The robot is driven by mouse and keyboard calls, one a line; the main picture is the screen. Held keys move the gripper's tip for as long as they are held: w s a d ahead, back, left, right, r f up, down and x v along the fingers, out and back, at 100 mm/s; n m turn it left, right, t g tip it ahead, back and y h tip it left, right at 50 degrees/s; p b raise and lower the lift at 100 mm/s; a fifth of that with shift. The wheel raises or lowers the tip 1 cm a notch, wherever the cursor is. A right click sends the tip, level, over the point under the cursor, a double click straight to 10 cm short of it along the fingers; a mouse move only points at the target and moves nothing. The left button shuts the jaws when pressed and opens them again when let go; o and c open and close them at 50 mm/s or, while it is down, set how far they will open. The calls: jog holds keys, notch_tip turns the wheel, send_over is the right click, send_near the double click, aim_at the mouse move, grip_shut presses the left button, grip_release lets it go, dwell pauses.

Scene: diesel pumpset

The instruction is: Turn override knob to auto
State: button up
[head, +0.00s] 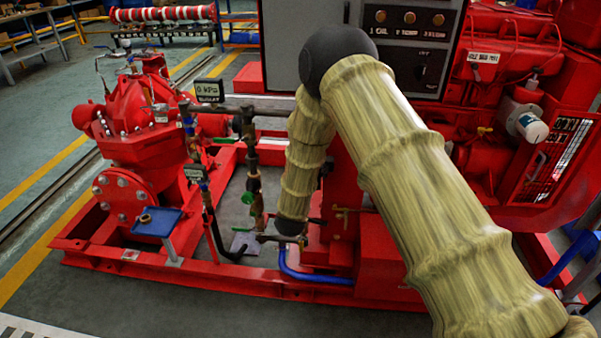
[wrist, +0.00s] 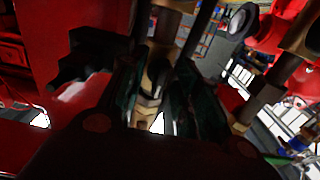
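The grey control panel (head: 306,48) stands at the top centre in the head view. A dark knob or switch (head: 421,73) sits low on its right side, beside a small "OFF" marking; which way it points is too small to read. My arm crosses in front of the panel and hides much of it. My gripper (head: 287,241) hangs low and dark at the end of the arm, near the pipes and well below the panel. In the dim wrist view my gripper's dark fingers (wrist: 156,100) stand apart with brass-coloured pipework between and beyond them. The knob cannot be made out there.
Three brass-coloured round fittings (head: 410,17) line the panel above the knob. A red pump (head: 135,130) stands left, red engine parts (head: 487,165) right. Pipes, gauges and a blue hose (head: 310,277) surround my gripper. Open floor (head: 40,120) lies at the left.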

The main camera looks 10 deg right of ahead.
jog(key=v, duration=1.2)
